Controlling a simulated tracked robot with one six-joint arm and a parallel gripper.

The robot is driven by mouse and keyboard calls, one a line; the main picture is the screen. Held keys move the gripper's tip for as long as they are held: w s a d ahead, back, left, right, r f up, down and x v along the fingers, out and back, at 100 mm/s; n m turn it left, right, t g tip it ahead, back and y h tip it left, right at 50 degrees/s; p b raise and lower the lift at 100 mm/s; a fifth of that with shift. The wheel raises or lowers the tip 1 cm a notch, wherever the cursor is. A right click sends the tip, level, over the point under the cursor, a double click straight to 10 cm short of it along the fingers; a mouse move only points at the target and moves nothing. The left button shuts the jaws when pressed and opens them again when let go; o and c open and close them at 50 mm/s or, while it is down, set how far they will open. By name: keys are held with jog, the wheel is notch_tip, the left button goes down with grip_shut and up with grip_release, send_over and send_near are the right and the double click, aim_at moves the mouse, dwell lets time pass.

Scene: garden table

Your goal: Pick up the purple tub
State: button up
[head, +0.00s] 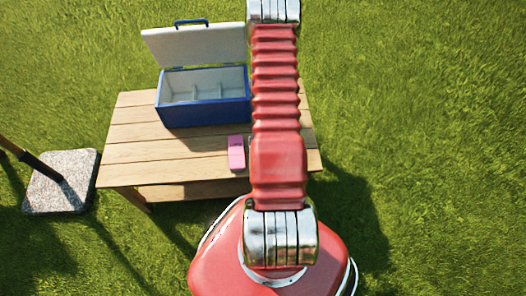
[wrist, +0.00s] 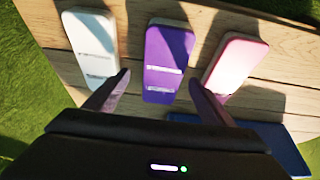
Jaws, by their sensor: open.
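The purple tub (wrist: 168,57) is a flat, rounded block with two pale label strips, lying on the wooden table in the wrist view. My gripper (wrist: 159,78) is open and empty, with one fingertip appearing on each side of the purple tub's lower part. I cannot tell how far above the tub the fingers are, and no grip on it shows. In the head view my arm covers the part of the table to the right of the pink tub, and the purple tub is not visible there. My gripper is out of the head view.
A white tub (wrist: 92,45) lies left of the purple one, a pink tub (wrist: 236,62) right of it, near the right finger. The pink tub also shows in the head view (head: 236,153). A blue cooler (head: 204,113) with raised lid stands on the table (head: 135,153).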

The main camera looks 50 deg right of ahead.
jog(key=shift+w+x, duration=0.1)
jog(key=shift+x, duration=1.1)
jog(key=shift+w+x, duration=0.15)
jog(key=shift+x, duration=1.05)
jog(key=shift+a, duration=0.15)
jog(key=shift+c, duration=0.4)
jog(key=c, duration=1.3)
jog(key=shift+o, duration=0.2)
jog(key=shift+r, duration=0.1)
jog(key=shift+r, duration=4.95)
